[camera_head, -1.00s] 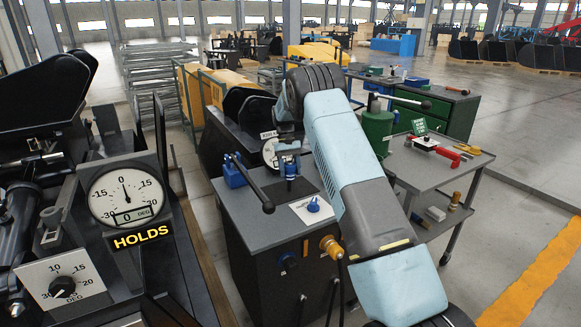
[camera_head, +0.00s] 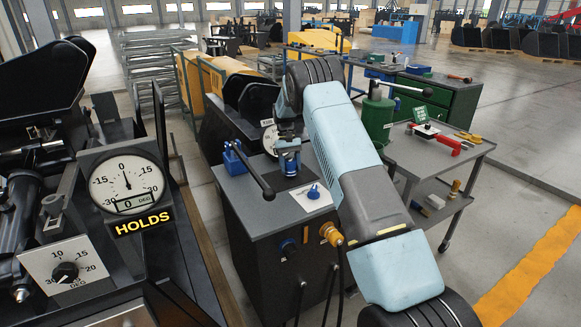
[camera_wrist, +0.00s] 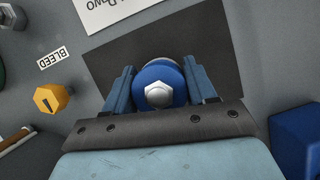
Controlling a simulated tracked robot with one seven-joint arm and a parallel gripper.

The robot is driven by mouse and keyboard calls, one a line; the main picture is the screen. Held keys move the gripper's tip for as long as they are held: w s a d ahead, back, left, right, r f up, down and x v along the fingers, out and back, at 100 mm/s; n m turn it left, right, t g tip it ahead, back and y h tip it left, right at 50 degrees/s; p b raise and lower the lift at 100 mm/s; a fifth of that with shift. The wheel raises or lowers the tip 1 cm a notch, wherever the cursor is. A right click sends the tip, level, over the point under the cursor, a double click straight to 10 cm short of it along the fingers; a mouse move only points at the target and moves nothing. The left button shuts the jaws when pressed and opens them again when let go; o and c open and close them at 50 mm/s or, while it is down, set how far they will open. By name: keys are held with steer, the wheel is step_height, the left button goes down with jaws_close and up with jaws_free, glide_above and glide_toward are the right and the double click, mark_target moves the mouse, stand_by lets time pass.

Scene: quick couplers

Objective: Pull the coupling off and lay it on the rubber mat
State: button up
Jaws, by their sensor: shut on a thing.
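The coupling (camera_wrist: 160,95), blue with a silver hexagonal end, sits between the two blue fingers of my gripper (camera_head: 289,158) in the wrist view. My gripper is shut on it. The dark rubber mat (camera_wrist: 215,48) lies behind and below the coupling in the wrist view, on the grey cabinet top. In the head view my gripper points down over this mat. I cannot tell whether the coupling touches the mat or hangs just above it.
A white plate with a blue knob (camera_head: 313,192) lies near my gripper. A blue block (camera_head: 236,159) with a long black lever stands left of it. A yellow bleed knob (camera_wrist: 50,98) shows in the wrist view. A gauge reading zero (camera_head: 126,184) stands at left, a tool cart (camera_head: 455,150) at right.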

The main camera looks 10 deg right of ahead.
steer(key=shift+f, duration=0.55)
stand_by(0.4)
steer(key=o, duration=1.3)
steer(key=shift+c, duration=0.2)
steer(key=v, duration=1.3)
steer(key=shift+r, duration=0.25)
steer(key=shift+w+a, duration=0.1)
